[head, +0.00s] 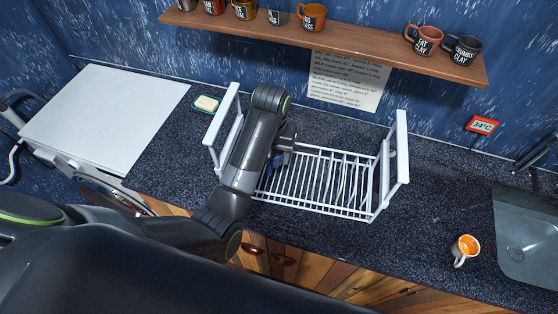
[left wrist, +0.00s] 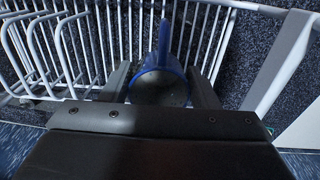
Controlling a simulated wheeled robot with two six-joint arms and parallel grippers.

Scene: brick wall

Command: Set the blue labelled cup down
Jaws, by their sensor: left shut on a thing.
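The blue cup (head: 274,163) is mostly hidden behind my left arm in the head view; only a bit of blue shows at the left end of the white dish rack (head: 340,212). In the left wrist view the cup (left wrist: 160,84) has a dark round face towards the camera, and its blue handle points up the picture. My left gripper (left wrist: 161,92) is shut on the cup, one finger on each side, over the rack's wires. Whether the cup touches the wires cannot be told. Its label is hidden. My right gripper is not in view.
The rack has raised white side frames, and its middle and right look empty. A white cup with orange inside (head: 466,248) stands near the sink (head: 528,235). A soap dish (head: 206,103) lies left of the rack. Several mugs stand on the wooden shelf (head: 360,42) above.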

